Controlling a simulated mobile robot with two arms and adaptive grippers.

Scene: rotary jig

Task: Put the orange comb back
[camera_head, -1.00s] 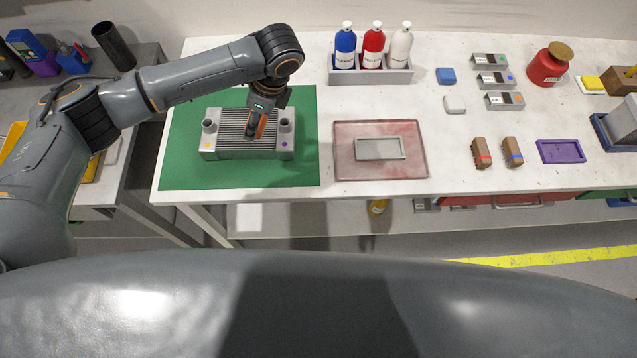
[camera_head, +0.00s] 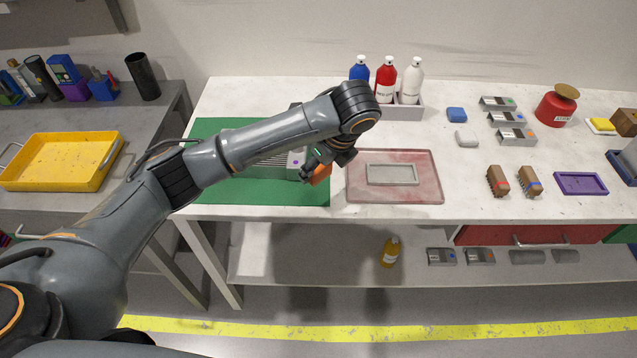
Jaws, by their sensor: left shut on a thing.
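My left gripper (camera_head: 309,172) is shut on an orange comb (camera_head: 321,175), of which only a small part shows; the fingers hide the rest. It is at the right end of the grey finned block (camera_head: 272,168), at the edge of the green mat (camera_head: 225,191). My left arm hides much of the block. Three small grey holders stand in a column at the right, with a green-dotted one (camera_head: 497,103), a blue-dotted one (camera_head: 507,119) and an orange-dotted one (camera_head: 516,137). My right gripper is not in view.
A reddish tray (camera_head: 428,191) with a grey frame lies right of the mat. A grey rack (camera_head: 408,113) with blue, red and white bottles stands behind it. Blue and white blocks, brown brushes (camera_head: 498,181) and a purple tray (camera_head: 580,183) lie further right.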

